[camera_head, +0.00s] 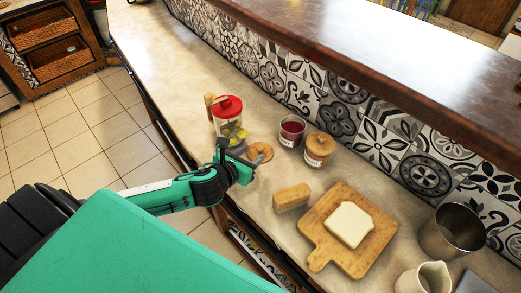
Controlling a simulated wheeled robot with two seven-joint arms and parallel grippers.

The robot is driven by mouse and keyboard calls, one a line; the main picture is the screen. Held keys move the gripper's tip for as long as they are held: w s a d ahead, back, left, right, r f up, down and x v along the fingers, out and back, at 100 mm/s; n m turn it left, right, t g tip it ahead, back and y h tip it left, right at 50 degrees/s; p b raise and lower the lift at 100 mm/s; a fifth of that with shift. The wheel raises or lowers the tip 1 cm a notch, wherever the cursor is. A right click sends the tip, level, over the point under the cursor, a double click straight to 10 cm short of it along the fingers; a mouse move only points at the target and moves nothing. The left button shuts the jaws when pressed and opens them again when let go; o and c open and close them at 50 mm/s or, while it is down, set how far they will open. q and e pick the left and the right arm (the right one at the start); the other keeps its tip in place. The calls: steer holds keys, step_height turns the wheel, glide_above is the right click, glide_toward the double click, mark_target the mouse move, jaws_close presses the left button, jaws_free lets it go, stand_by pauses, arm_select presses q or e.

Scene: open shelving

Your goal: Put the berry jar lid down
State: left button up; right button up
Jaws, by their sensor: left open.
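The berry jar (291,131) is a small glass jar with dark red contents, standing open on the counter near the tiled wall. A round wooden lid (262,150) with a small knob appears to lie flat on the counter, left of and in front of the jar. My left gripper (240,152) is open just left of the lid, with one finger close to its near edge; I cannot tell whether they touch. My right gripper is not in view.
A red-lidded jar (228,117) stands behind my left gripper. A wooden-lidded jar (319,149) stands right of the berry jar. A bread piece (292,197), a cutting board (325,235) with a bread slice (349,225), a metal cup (452,232) and a pitcher (424,279) occupy the right side.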

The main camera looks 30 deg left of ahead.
mark_target(259, 149)
arm_select(q)
steer(key=shift+w+f, duration=0.15)
steer(key=shift+w, duration=0.25)
steer(key=p+x, duration=0.1)
steer(key=x, duration=0.3)
steer(key=shift+a+f, duration=0.1)
steer(key=shift+f, duration=0.1)
steer(key=shift+w+f, duration=0.1)
steer(key=shift+w, duration=0.1)
steer(key=c, duration=0.9)
jaws_close()
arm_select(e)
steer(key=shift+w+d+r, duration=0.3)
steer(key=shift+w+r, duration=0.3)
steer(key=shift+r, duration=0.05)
